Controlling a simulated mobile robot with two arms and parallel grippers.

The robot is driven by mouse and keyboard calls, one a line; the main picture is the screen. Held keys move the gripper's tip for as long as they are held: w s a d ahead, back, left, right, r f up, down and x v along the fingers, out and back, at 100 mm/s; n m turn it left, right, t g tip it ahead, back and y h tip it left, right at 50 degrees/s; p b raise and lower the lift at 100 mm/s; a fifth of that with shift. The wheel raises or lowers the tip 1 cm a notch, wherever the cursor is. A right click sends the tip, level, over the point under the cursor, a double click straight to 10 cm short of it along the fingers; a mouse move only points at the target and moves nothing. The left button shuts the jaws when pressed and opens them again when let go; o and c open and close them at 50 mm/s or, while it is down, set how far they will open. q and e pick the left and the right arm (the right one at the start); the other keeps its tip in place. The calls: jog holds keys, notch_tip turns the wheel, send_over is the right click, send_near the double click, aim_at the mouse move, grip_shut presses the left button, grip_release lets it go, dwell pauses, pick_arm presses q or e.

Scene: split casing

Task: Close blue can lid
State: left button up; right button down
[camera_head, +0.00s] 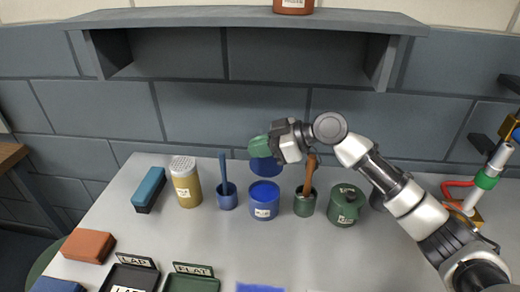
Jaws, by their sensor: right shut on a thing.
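The blue can (264,209) with a white label stands upright on the grey bench, and its round blue top faces up. A blue disc-like piece, which looks like the blue can lid (266,169), is above and behind the can, tilted and apart from its rim. My right gripper (268,147) reaches in from the right above the can. It is shut on the blue lid; green and grey parts of the gripper cover the lid's upper edge. My left gripper is not in view.
A blue pot with a brush (227,201) stands close left of the can; a green pot with a brown handle (305,203) and a lidded green can (345,205) stand right. A yellow shaker (186,184) is farther left. A shelf (230,20) hangs above; labelled trays (191,283) lie in front.

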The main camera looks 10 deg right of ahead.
jog(key=shift+s+a+n, duration=0.1)
jog(key=shift+s+n, duration=0.2)
jog(key=shift+s, duration=0.05)
jog(key=c, duration=1.3)
grip_release()
jog(key=b+v, duration=0.2)
jog(key=v, duration=0.8)
jog(key=shift+s+d+r, duration=0.15)
jog(key=shift+s+d, duration=0.1)
jog(key=shift+d, duration=0.1)
